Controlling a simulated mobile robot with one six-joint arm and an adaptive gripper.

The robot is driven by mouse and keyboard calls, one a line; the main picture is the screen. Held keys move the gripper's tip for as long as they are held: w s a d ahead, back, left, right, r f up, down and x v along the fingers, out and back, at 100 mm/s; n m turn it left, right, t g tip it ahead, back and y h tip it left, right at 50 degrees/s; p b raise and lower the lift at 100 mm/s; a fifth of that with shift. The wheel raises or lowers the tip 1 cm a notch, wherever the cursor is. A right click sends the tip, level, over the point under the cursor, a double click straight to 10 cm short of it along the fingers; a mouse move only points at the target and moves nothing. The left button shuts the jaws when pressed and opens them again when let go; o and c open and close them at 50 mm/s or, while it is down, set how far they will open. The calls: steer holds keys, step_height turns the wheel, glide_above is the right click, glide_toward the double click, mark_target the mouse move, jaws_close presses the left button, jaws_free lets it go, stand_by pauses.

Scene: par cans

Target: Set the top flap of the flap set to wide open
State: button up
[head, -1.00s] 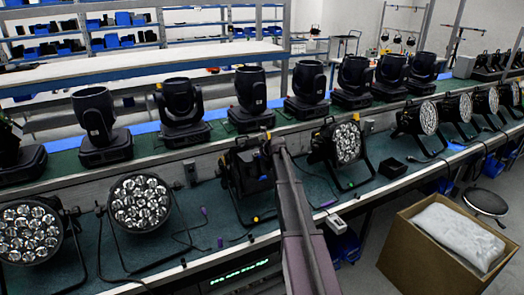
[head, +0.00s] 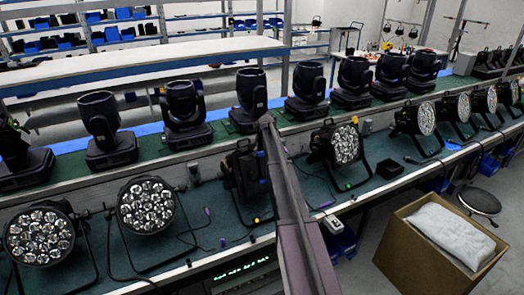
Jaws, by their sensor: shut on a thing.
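The flap set (head: 246,170) is the dark, boxy part on the front of the middle par can, on the green bench in the head view. Its separate flaps are hard to tell apart, dark on dark. My arm rises from the bottom of the picture and passes just right of it. My gripper (head: 266,122) is at the arm's far end, small and partly hidden, at the upper right of the flap set. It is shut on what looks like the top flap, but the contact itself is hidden. The flap's exact angle cannot be told.
Par cans with round lens faces stand at left (head: 146,205) and right (head: 345,146). A row of black moving heads (head: 251,92) stands close behind on the raised shelf. An open cardboard box (head: 415,262) is on the floor at right. Cables lie on the bench.

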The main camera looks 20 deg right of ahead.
steer(key=g, duration=0.1)
steer(key=w+r+g+p, duration=0.1)
steer(key=g, duration=0.1)
steer(key=shift+w, duration=0.3)
steer(key=shift+w+r+g+p, duration=0.2)
steer(key=shift+g+p, duration=0.1)
steer(key=shift+g, duration=0.7)
steer(key=o, duration=1.2)
steer(key=shift+c, duration=0.2)
